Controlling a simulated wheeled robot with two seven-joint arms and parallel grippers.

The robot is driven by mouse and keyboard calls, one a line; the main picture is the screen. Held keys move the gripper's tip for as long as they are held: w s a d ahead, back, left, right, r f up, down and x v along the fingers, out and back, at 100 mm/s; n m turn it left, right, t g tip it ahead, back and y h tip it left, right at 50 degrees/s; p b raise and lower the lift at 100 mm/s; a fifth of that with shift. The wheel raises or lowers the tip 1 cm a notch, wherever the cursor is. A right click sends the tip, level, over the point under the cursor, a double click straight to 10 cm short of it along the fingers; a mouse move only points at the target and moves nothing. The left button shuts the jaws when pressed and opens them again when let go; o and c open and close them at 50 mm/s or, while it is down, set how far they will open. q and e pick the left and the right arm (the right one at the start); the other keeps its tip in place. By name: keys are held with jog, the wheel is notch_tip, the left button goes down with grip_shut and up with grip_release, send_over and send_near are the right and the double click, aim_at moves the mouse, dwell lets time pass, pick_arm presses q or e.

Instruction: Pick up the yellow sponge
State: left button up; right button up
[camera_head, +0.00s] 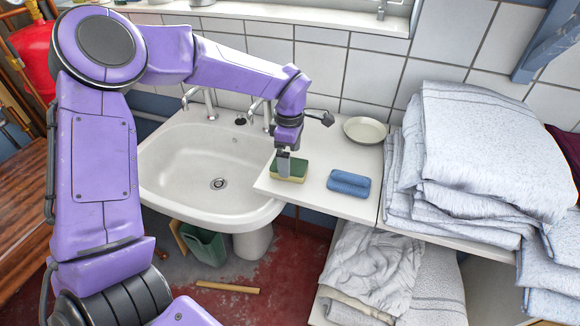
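The yellow sponge (297,173), with a green top layer, lies on the white counter to the right of the sink. My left gripper (284,164) points down right at the sponge, and a grey finger overlaps its left part. The other finger is not clearly visible, so I cannot tell whether the gripper is open or shut on the sponge. The sponge appears to rest on the counter. My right gripper is not in view.
A blue folded cloth (348,183) lies right of the sponge, and a pale dish (365,130) stands behind. A tall stack of folded towels (480,150) is at right. The white sink (190,150) with taps is at left. The counter's front edge is close to the sponge.

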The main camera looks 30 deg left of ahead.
pick_arm(q)
jog(key=shift+f, duration=0.85)
jog(key=shift+s+f, duration=0.1)
jog(key=shift+f, duration=0.4)
jog(key=c, duration=1.1)
